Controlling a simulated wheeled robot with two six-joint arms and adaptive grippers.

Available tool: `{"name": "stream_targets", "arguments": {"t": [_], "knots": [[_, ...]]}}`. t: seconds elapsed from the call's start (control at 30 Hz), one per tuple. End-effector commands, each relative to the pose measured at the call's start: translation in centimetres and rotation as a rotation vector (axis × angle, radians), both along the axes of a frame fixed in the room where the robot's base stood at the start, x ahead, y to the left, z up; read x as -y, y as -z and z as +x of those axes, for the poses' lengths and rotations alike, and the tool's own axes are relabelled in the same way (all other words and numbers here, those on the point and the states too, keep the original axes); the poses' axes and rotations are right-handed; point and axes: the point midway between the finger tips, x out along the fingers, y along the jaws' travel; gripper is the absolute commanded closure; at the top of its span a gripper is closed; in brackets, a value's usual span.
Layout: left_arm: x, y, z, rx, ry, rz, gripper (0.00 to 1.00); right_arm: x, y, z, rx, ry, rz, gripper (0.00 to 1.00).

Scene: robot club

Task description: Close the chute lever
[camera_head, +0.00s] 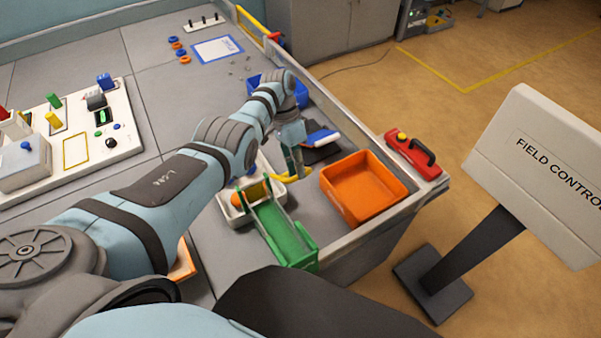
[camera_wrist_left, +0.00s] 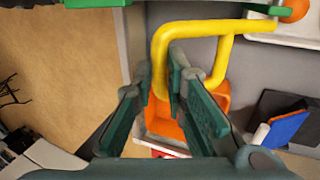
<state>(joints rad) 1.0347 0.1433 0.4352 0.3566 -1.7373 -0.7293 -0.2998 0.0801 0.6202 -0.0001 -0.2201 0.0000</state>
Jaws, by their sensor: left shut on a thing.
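The green chute (camera_head: 277,229) slopes down from a white tray (camera_head: 232,216) toward the table's front edge. A yellow lever (camera_head: 304,173) stands beside the chute; in the left wrist view the bent yellow bar (camera_wrist_left: 200,28) runs down between my fingers. My left gripper (camera_head: 297,170) reaches down over it and is shut on it. In the left wrist view the fingertips (camera_wrist_left: 167,72) sit on either side of the bar, hiding part of it. An orange ball (camera_head: 237,192) lies at the chute's upper end. My right gripper is not in view.
An orange bin (camera_head: 345,194) stands right of the lever, and a red device with a black handle (camera_head: 416,155) sits on the table corner. A dark holder with a blue-topped item (camera_head: 321,138) is just behind. A field control sign (camera_head: 540,165) stands off the table.

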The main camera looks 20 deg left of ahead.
Motion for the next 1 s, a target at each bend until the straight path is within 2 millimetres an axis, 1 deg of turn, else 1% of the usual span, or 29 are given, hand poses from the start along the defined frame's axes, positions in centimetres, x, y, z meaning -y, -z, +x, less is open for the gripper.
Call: {"name": "stream_targets", "arguments": {"t": [0.03,0.37,0.4,0.47,0.5,0.53,0.7,1.0], "knots": [[-0.85,0.28,0.34,0.015,-0.010,0.021,1.00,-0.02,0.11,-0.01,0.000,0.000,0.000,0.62],[-0.89,0.34,0.27,0.013,-0.010,0.020,1.00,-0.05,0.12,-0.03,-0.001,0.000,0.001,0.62],[-0.90,0.35,0.25,0.012,-0.010,0.021,0.84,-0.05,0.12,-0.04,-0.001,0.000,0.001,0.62],[-0.90,0.36,0.25,0.012,-0.011,0.021,0.75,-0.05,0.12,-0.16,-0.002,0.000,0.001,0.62],[-0.86,0.37,0.23,0.011,-0.011,0.021,0.68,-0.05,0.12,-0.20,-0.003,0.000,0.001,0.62],[-0.84,0.36,0.22,0.011,-0.010,0.020,0.67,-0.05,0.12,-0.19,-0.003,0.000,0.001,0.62],[-0.69,0.30,0.31,0.012,-0.008,0.019,0.67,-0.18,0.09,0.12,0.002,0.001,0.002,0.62],[-0.59,0.25,0.32,0.012,-0.008,0.017,0.67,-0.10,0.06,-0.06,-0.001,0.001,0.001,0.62]]}}
